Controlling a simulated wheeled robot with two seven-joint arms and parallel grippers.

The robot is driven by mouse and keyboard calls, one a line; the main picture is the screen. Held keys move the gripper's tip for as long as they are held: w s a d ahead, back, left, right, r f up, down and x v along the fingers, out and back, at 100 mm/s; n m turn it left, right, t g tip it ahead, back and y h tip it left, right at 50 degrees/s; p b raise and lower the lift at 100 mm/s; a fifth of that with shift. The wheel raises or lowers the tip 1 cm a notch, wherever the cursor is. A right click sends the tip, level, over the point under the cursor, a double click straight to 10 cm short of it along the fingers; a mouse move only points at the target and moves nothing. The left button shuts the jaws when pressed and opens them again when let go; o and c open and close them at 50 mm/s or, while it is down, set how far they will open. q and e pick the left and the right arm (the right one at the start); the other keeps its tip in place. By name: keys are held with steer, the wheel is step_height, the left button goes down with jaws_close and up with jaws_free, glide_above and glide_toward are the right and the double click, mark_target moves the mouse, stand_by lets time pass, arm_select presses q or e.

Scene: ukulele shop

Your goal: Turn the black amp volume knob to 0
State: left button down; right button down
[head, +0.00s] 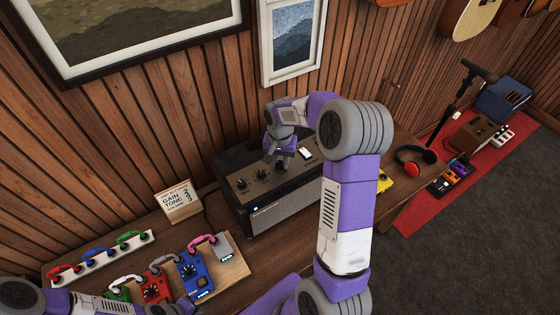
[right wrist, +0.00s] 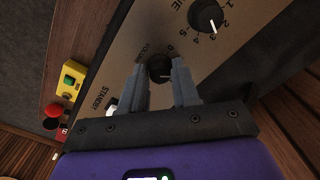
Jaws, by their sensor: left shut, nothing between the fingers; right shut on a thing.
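The black amp (head: 290,205) stands on the wooden table, its control panel facing up. My right gripper (head: 272,160) is over this panel and hides the knob under it in the head view. In the right wrist view the black volume knob (right wrist: 159,68) sits between the fingers of my right gripper (right wrist: 160,84), which is shut on it. A short white pointer line on the knob points toward the right of the picture. The digits around it are mostly hidden. My left gripper (head: 186,306) is low at the bottom edge, shut and empty, partly cut off, far from the amp.
Other amp knobs (head: 240,184) stand left of my right gripper. Another knob (right wrist: 207,17) and a standby switch (right wrist: 112,106) flank the volume knob. A pedalboard (head: 232,268), a sign (head: 179,202) and headphones (head: 415,160) are on the table.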

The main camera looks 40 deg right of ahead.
mark_target(280, 163)
arm_select(q)
steer(key=shift+f, duration=0.35)
arm_select(e)
steer(key=n, duration=1.2)
steer(key=shift+r+n, duration=0.1)
steer(key=shift+n, duration=0.3)
steer(key=c, duration=0.8)
jaws_free()
steer(key=shift+c, duration=0.2)
arm_select(q)
steer(key=shift+b, duration=0.35)
arm_select(e)
step_height(280, 163, up, 8)
steer(key=shift+f, duration=0.25)
